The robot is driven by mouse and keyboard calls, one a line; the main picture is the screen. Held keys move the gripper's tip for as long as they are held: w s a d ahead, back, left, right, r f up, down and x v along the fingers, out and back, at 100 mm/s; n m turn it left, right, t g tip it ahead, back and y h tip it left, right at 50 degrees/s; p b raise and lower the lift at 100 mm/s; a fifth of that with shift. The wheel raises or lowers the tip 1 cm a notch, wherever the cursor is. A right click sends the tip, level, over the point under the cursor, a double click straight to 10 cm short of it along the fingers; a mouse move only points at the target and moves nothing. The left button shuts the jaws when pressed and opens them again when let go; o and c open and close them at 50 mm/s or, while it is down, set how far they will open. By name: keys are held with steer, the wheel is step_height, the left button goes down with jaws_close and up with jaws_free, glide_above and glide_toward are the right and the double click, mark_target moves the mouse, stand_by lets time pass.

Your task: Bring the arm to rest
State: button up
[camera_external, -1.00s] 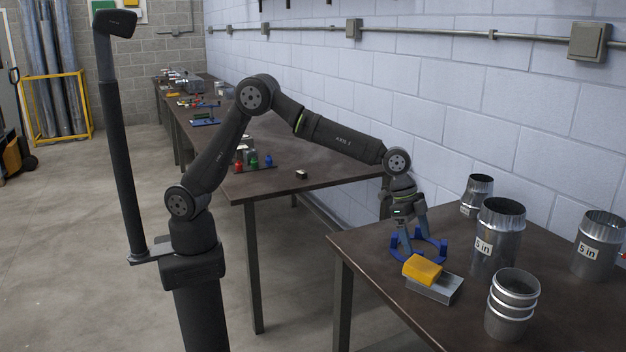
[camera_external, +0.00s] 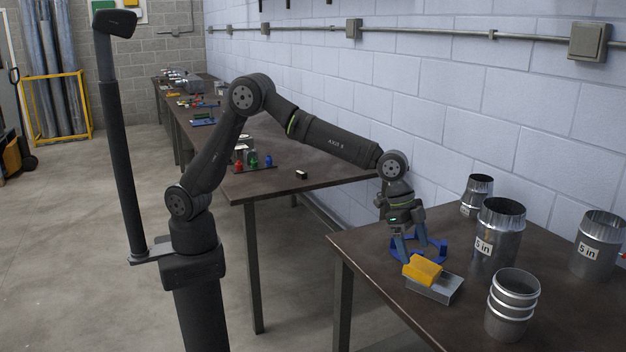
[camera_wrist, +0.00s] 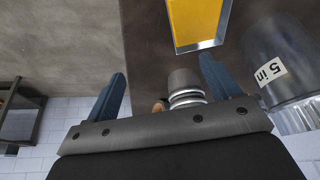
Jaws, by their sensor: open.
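My gripper (camera_external: 413,254) is open and empty, pointing down at the left part of the near table. Its fingers are in front of a blue ring-shaped stand (camera_external: 436,252) and partly hide it. A yellow block (camera_external: 423,270) on a grey box (camera_external: 436,289) lies just below and in front of the fingers; I cannot tell if they touch. In the wrist view, my two blue fingers (camera_wrist: 163,68) are wide apart. There the yellow block (camera_wrist: 194,20) is ahead of them, to the right.
Metal duct pieces stand to the right: a ribbed one (camera_external: 511,305), a tall "5 in" one (camera_external: 498,238), a small one at the back (camera_external: 477,195) and another "5 in" one (camera_external: 597,246). The wall (camera_external: 480,130) is close behind. A long bench (camera_external: 300,165) stands to the left.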

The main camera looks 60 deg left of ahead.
steer(key=s+d+r, duration=0.2)
steer(key=s+r, duration=0.2)
steer(key=s, duration=0.2)
steer(key=w+a+f+n+t+y, duration=0.15)
steer(key=w+a+n, duration=0.25)
steer(key=w+a, duration=1.55)
steer(key=w+a+n, duration=0.1)
steer(key=w+a, duration=0.3)
steer(key=a, duration=0.4)
steer(key=w+a+f+n, duration=0.1)
steer(key=w+a, duration=0.3)
steer(key=a, duration=0.4)
steer(key=w+a+n, duration=0.1)
steer(key=w+a, duration=0.4)
steer(key=a, duration=0.3)
steer(key=shift+f+n+y, duration=0.3)
steer(key=shift+n+y, duration=0.05)
steer(key=shift+n, duration=0.05)
steer(key=shift+o, duration=0.4)
steer(key=shift+w+a+t, duration=0.1)
steer(key=shift+t, duration=0.15)
